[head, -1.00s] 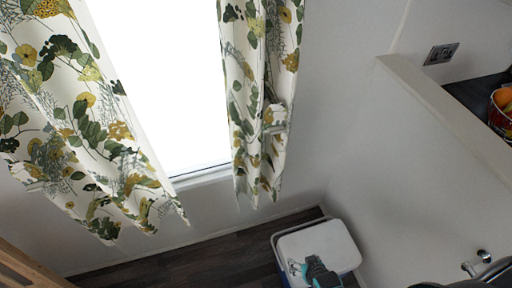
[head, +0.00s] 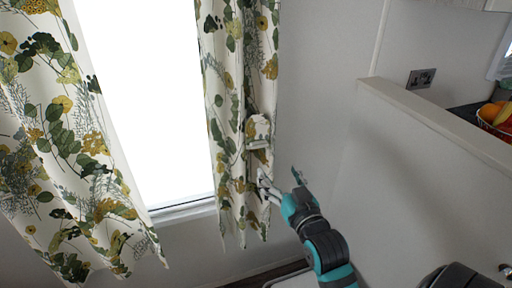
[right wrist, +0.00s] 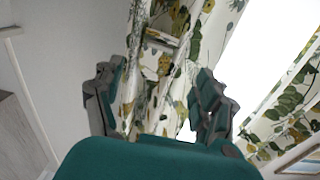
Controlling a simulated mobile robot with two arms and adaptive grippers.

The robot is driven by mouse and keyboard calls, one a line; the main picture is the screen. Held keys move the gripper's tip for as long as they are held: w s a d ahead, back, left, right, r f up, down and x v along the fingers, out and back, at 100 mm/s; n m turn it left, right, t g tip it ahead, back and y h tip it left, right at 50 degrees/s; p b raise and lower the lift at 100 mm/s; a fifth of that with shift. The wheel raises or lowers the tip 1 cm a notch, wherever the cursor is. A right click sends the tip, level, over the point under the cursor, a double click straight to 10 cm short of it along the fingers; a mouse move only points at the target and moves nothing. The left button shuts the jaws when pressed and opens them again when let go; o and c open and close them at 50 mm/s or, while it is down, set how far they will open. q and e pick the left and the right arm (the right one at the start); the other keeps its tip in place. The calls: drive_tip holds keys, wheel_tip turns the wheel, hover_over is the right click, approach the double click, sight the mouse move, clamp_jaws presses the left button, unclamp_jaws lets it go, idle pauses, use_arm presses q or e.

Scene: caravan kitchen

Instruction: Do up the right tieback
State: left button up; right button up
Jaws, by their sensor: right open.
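The right curtain (head: 228,110), cream with green and yellow flowers, hangs at the right of the bright window. A pale tieback piece (head: 258,144) shows on its right edge at mid-height. In the right wrist view the tieback (right wrist: 161,38) lies ahead, past the fingertips; I cannot tell how its ends sit. My right gripper (head: 279,176) is open, just below and right of the tieback. One finger overlaps the curtain's edge in the head view. In the right wrist view curtain cloth shows between the open fingers (right wrist: 157,105). My left gripper is not in view.
The wall between curtain and partition is clear.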

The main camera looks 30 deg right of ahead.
sight(261, 147)
drive_tip(key=p+x, duration=0.1)
drive_tip(key=x, duration=1.3)
drive_tip(key=shift+w+p, duration=0.15)
drive_tip(key=shift+p, duration=0.25)
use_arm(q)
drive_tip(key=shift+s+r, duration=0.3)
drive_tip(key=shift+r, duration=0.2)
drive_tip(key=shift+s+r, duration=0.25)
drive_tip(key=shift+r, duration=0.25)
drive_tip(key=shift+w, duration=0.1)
use_arm(e)
clamp_jaws()
